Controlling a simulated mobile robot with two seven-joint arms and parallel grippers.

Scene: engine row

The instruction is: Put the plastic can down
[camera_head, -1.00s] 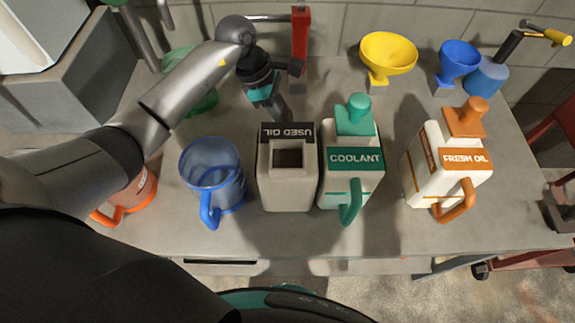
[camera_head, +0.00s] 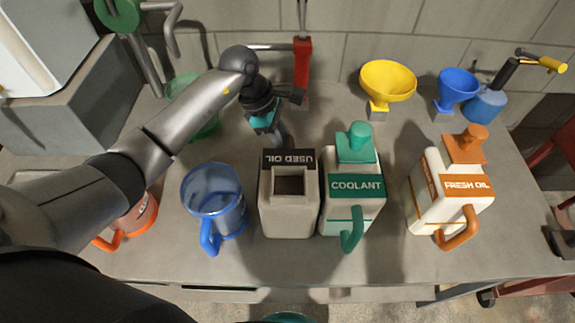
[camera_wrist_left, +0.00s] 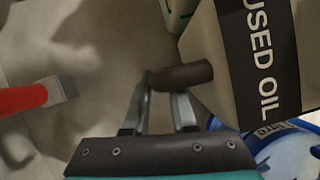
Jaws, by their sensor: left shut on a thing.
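The used oil can (camera_head: 290,216) is a pale plastic can with a black USED OIL label and a square opening on top. It is upright at the middle of the bench; whether its base touches the top is hard to tell. My left gripper (camera_head: 281,138) is behind it. In the left wrist view the gripper (camera_wrist_left: 163,92) is shut on the can's dark handle (camera_wrist_left: 185,76), beside the can's label side (camera_wrist_left: 215,62). The handle is hidden in the head view. My right gripper is not in view.
The coolant can (camera_head: 352,205) stands close on the right, a blue jug (camera_head: 214,200) on the left. The fresh oil can (camera_head: 450,200) is farther right. Yellow (camera_head: 388,80) and blue (camera_head: 457,88) funnels stand behind. An orange jug (camera_head: 138,220) is partly behind my arm.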

